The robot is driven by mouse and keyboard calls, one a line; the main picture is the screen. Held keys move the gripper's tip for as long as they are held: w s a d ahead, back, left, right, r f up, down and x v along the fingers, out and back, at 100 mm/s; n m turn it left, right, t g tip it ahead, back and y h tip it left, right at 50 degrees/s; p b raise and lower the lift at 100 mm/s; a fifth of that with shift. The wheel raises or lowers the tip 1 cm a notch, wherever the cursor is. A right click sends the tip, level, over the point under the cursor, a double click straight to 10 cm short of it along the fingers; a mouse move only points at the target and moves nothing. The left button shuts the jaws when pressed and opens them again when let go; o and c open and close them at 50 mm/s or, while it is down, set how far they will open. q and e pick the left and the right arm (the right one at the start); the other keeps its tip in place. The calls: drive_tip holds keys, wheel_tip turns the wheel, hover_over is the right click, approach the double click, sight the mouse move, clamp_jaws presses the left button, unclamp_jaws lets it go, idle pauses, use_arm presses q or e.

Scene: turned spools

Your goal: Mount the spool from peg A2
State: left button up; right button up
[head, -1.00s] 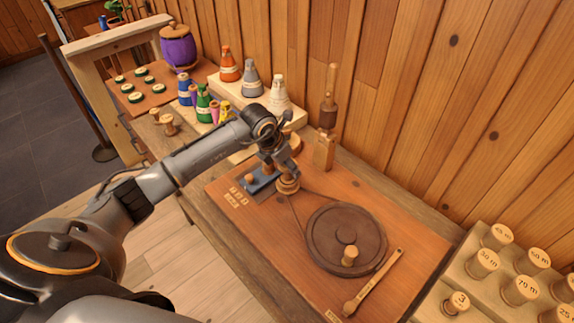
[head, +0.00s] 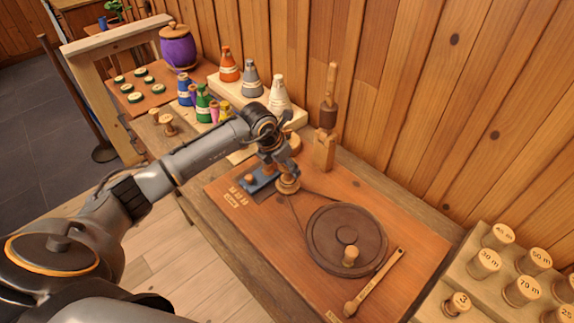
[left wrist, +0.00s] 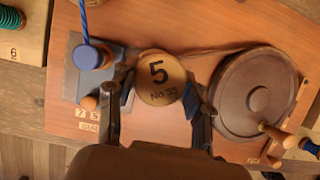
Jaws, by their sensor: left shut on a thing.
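A wooden spool (left wrist: 162,80) marked "5 No.33" on its round top sits between the two fingers of my left gripper (left wrist: 160,102), which is shut on it. In the head view my left gripper (head: 282,168) points down at the winder, with the pale wooden spool (head: 288,185) just below it, beside the blue holder (head: 258,182). A cord runs from there to the dark wheel (head: 346,240) on the brown board (head: 270,228). Whether the spool is fully seated is hidden. My right gripper is not in view.
Two wooden spools (head: 161,121) stand at the left of the bench, near several coloured cones and spools. An upright wooden post (head: 326,130) stands behind the winder. A rack of marked wooden pieces (head: 520,290) is at the lower right. A wooden stick (head: 375,280) lies beside the wheel.

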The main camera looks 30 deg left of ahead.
use_arm(q)
drive_tip(key=shift+f+b, duration=0.5)
drive_tip(key=shift+f, duration=0.1)
idle(0.3)
drive_tip(key=o, duration=0.9)
drive_tip(key=shift+p+v, duration=1.95)
drive_tip(key=shift+v, duration=0.8)
drive_tip(key=p+v, duration=0.3)
drive_tip(key=v, duration=0.2)
drive_tip(key=shift+s+r, duration=0.15)
drive_tip(key=shift+r, duration=0.15)
drive_tip(key=shift+f, duration=0.1)
